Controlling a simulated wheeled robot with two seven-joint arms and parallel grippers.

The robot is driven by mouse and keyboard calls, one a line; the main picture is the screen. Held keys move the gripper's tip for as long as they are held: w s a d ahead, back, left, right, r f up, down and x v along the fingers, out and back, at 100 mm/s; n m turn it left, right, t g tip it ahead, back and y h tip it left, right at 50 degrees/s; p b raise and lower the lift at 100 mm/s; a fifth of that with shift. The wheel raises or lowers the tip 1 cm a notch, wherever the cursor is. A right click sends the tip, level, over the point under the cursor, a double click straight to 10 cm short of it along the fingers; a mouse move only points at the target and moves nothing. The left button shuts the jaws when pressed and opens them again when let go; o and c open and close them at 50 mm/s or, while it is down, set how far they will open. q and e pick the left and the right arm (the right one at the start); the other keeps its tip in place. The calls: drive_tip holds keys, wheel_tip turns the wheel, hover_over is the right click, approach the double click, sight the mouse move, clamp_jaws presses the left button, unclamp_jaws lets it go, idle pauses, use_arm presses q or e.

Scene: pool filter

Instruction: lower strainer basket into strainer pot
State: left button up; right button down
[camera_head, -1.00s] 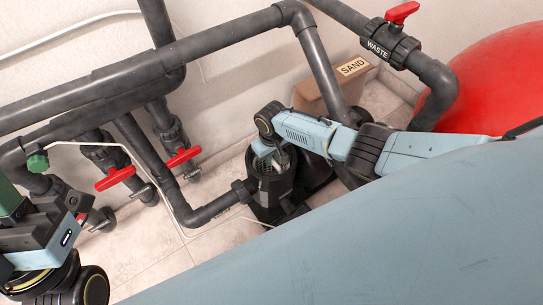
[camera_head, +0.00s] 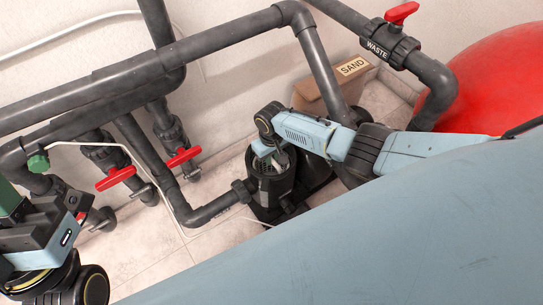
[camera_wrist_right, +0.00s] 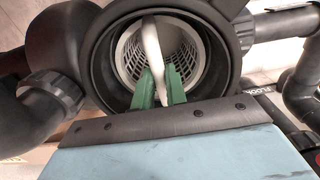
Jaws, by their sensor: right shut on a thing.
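The strainer pot (camera_head: 262,212) is a black, open-topped cylinder below the middle of the head view. Its round black rim (camera_wrist_right: 101,78) fills the upper part of the right wrist view. The strainer basket (camera_wrist_right: 196,50) is pale and perforated and shows inside the rim's opening. Its pale handle (camera_wrist_right: 153,55) stands up across the opening. My right gripper (camera_wrist_right: 159,88) has green fingers shut on this handle, and it reaches down over the pot in the head view (camera_head: 276,156). The basket's bottom is hidden. Part of my left gripper (camera_head: 38,236) shows at the left edge; its jaw opening is unclear.
Dark pipes (camera_head: 215,45) run above and left of the pot, with red valve handles (camera_head: 115,178) on some. A cardboard box marked SAND (camera_head: 310,98) stands behind my right arm. A red rounded tank (camera_head: 485,75) is at right. Tiled floor (camera_head: 165,270) is open left of the pot.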

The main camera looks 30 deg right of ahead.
drive_tip(key=shift+f, duration=0.1)
idle(0.6)
drive_tip(key=shift+f+b, duration=0.55)
drive_tip(key=shift+f, duration=0.3)
drive_tip(key=shift+p, duration=0.3)
idle(0.3)
drive_tip(key=c, duration=1.3)
unclamp_jaws()
drive_tip(key=shift+c, duration=0.2)
